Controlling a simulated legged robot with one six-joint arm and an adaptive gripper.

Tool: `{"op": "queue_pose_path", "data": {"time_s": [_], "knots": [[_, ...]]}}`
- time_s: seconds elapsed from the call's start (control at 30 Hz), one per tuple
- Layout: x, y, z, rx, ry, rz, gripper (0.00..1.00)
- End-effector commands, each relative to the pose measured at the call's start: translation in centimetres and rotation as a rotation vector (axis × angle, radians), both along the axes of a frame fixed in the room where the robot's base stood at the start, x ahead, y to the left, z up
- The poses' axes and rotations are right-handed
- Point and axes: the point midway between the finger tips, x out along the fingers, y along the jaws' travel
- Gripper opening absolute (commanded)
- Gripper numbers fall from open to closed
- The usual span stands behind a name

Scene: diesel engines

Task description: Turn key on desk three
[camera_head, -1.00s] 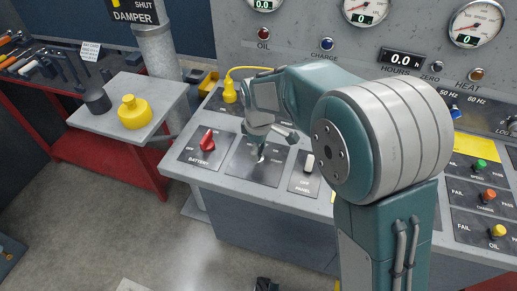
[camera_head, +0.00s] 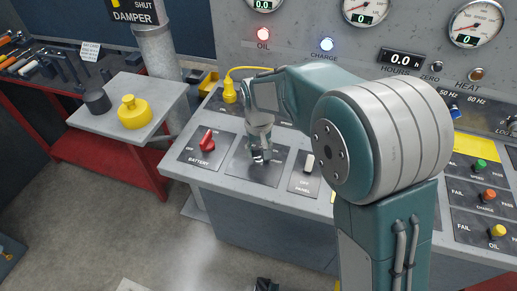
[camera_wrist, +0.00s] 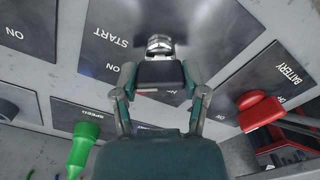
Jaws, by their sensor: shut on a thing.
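The key switch plate (camera_head: 251,171) sits on the sloped desk panel, between the battery and panel switches. My gripper (camera_head: 260,156) is down over this plate. In the wrist view the plate (camera_wrist: 118,62) carries the words START and ON, and my gripper (camera_wrist: 160,76) is shut at its middle. A shiny round metal lock (camera_wrist: 160,44) shows just beyond the fingertips.
The red battery switch (camera_head: 207,140) is close on the left, and the white panel switch (camera_head: 309,163) is on the right. A yellow plug (camera_head: 229,92) with a cable stands behind. Gauges line the upright panel.

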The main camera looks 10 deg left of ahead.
Motion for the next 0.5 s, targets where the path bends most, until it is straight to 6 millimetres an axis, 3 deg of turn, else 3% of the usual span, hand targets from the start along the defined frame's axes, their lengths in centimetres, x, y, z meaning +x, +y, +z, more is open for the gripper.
{"op": "queue_pose_path", "data": {"time_s": [0.5], "knots": [[0.01,0.06,-0.11,0.001,-0.001,-0.307,0.09]]}}
